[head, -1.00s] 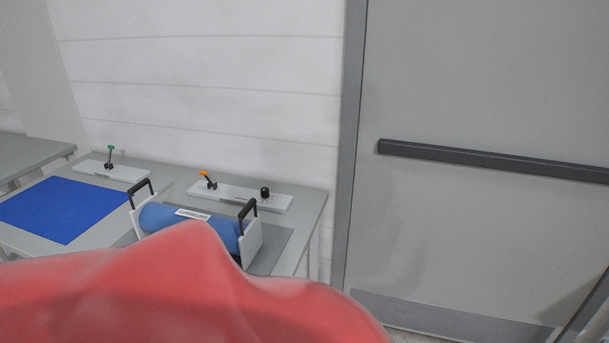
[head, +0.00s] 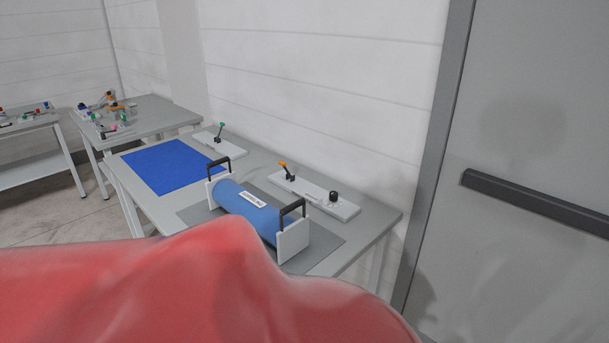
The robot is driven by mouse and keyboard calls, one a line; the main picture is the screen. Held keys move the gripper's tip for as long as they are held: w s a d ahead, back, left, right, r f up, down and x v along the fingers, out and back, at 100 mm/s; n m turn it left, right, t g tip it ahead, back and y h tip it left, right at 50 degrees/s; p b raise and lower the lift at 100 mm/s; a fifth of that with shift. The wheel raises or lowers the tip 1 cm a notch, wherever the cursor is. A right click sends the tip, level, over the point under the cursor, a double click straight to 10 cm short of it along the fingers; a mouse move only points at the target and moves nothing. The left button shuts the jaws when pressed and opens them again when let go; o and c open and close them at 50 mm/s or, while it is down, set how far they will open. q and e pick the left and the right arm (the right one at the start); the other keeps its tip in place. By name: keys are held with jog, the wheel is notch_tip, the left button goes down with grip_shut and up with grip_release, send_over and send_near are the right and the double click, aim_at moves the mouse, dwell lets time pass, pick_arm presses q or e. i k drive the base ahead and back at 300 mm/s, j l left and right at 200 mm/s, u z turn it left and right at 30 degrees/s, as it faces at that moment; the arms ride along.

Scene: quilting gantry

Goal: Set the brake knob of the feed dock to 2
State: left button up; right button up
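A black knob (head: 333,196) stands at the right end of a white panel (head: 312,194) at the back of the grey table; its setting and markings are too small to read. An orange-tipped lever (head: 285,168) stands at the left end of the same panel. In front of it a blue roll (head: 248,207) with a white label lies between two white end plates with black handles, on a darker grey mat. Neither of my grippers is in view.
Further tables with small items (head: 118,115) stand at the far left. A grey door with a dark bar (head: 540,203) is at right. A red shape fills the lower foreground.

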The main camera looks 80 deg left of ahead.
aim_at(333, 195)
jog(key=i+u, duration=0.15)
jog(key=u, duration=0.25)
jog(key=i+u, duration=0.15)
jog(key=u, duration=0.3)
jog(key=i+l+u, duration=0.1)
jog(key=u, duration=0.3)
jog(key=i+l+u, duration=0.1)
jog(key=u, duration=0.35)
jog(key=i+l+u, duration=0.1)
jog(key=u, duration=0.3)
